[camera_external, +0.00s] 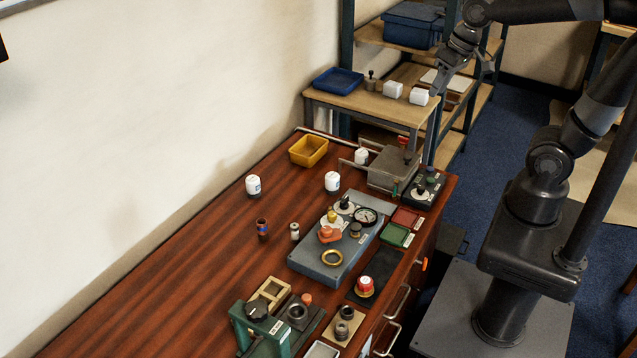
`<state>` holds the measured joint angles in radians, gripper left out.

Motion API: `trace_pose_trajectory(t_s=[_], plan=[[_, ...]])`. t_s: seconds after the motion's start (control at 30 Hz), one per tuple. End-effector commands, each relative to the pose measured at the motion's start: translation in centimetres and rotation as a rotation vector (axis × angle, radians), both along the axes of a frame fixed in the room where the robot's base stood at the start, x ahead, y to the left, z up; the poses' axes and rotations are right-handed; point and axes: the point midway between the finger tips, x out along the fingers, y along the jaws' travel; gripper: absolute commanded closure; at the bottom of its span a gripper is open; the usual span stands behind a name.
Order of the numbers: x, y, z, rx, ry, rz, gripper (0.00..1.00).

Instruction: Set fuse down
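No item is clearly identifiable as the fuse. Small cylinders that could be it stand upright on the wooden bench: a dark one with a blue and orange band (262,229) and a pale grey one with a dark top (295,231). My gripper (464,68) is at the top, in front of the shelving and well away from these cylinders. It is small and dark against the rack, so its finger opening and anything between the fingers cannot be made out.
A blue-grey panel (310,262) with a gauge, knobs and a brass ring lies mid-bench. A yellow bin (309,151), white jars (332,181), red and green trays (396,235) and a green press (262,328) stand around it. The bench's left side is clear.

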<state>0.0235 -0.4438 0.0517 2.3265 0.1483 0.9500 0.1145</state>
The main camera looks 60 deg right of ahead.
Motion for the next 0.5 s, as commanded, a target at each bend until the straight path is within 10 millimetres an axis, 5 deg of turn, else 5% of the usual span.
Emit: trace_pose_trajectory(t_s=[0.5], plan=[[11.6, 6.0, -5.8, 0.258, 0.329, -0.2, 0.68]])
